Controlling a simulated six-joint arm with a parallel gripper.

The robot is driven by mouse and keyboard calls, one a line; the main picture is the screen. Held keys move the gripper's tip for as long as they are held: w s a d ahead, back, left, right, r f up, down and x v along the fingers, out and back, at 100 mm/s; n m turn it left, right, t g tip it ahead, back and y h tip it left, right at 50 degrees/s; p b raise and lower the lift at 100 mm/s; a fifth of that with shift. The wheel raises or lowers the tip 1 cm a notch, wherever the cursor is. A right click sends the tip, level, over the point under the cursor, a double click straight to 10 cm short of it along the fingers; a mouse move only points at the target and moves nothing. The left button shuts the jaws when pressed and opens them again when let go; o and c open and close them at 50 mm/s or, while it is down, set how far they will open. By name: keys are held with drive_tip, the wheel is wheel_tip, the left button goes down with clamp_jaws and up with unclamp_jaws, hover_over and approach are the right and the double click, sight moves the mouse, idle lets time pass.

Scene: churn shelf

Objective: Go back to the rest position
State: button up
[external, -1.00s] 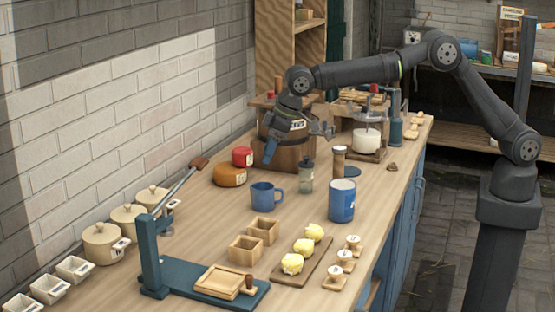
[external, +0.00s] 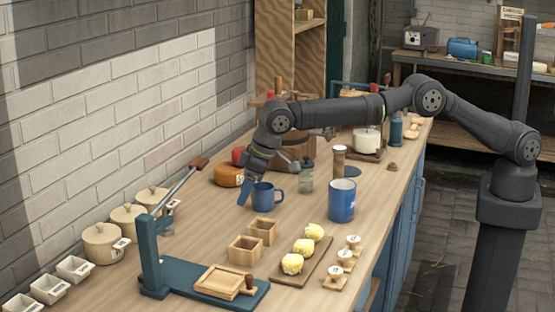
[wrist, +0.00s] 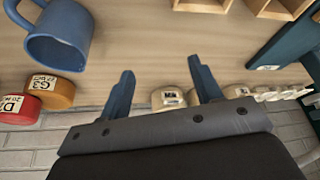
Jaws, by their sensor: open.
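The blue mug also shows in the wrist view (wrist: 60,38) at the upper left, apart from the fingers. I cannot tell the exact gap between gripper and mug in the external view.
An orange cheese wheel (external: 228,176) and a red one (wrist: 21,107) stand near the wall. A blue cup (external: 342,202), wooden boxes (external: 245,250), butter board (external: 302,268) and teal press (external: 150,255) stand in front. Bare benchtop (external: 205,220) lies left of the mug.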

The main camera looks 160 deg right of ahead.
drive_tip(key=shift+w+a+f, duration=0.1)
drive_tip(key=shift+w+f, duration=0.45)
drive_tip(key=shift+w, duration=0.35)
drive_tip(key=s+r, duration=0.3)
drive_tip(key=s, duration=0.4)
drive_tip(key=s+r, duration=0.4)
drive_tip(key=s, duration=0.4)
drive_tip(key=shift+w, duration=0.1)
